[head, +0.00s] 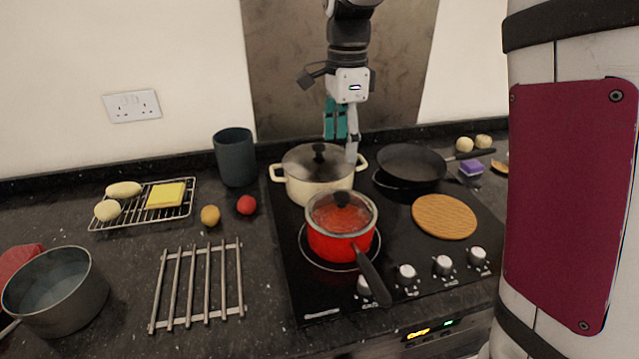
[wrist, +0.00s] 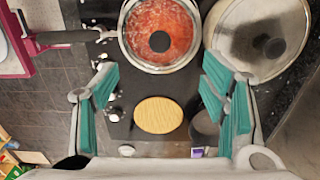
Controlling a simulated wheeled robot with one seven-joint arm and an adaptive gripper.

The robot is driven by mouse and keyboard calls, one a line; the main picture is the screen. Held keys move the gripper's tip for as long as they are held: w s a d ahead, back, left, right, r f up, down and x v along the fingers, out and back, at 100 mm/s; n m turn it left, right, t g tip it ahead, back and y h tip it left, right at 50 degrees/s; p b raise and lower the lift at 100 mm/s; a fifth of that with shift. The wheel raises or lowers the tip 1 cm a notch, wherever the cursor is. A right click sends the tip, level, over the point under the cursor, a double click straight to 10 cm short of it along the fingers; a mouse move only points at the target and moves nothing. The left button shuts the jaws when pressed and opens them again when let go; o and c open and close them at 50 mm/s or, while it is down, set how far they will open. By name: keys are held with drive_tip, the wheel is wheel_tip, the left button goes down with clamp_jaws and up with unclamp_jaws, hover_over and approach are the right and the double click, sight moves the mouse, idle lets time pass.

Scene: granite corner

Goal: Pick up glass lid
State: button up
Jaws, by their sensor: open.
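Two pots have glass lids with dark knobs. One glass lid (head: 341,211) is on the red saucepan (head: 335,245) at the front of the hob; in the wrist view this lid (wrist: 185,18) is at the top centre, with red contents showing through. The other glass lid (head: 303,165) is on the cream pot (head: 305,193) behind; it also shows in the wrist view (wrist: 245,35) at the top right. My gripper (head: 343,142) is open and empty, above the right rear of the cream pot in the head view. In the wrist view its teal-padded fingers (wrist: 160,88) stand wide apart.
A black frying pan (head: 410,163) and a round wooden mat (head: 444,216) are on the hob's right. A dark cup (head: 235,157), a wire rack (head: 100,222), a metal trivet (head: 205,284) and a grey pot (head: 62,300) stand on the left counter. The saucepan's handle points forward.

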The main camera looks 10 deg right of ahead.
hover_over(342, 195)
drive_tip(key=f, duration=0.8)
drive_tip(key=shift+w+a+f, duration=0.15)
drive_tip(key=shift+w+a, duration=0.05)
drive_tip(key=f, duration=0.3)
drive_tip(key=f+p, duration=0.1)
drive_tip(key=shift+s+d+f, duration=0.2)
drive_tip(key=shift+s+d, duration=0.05)
drive_tip(key=shift+f, duration=0.6)
clamp_jaws()
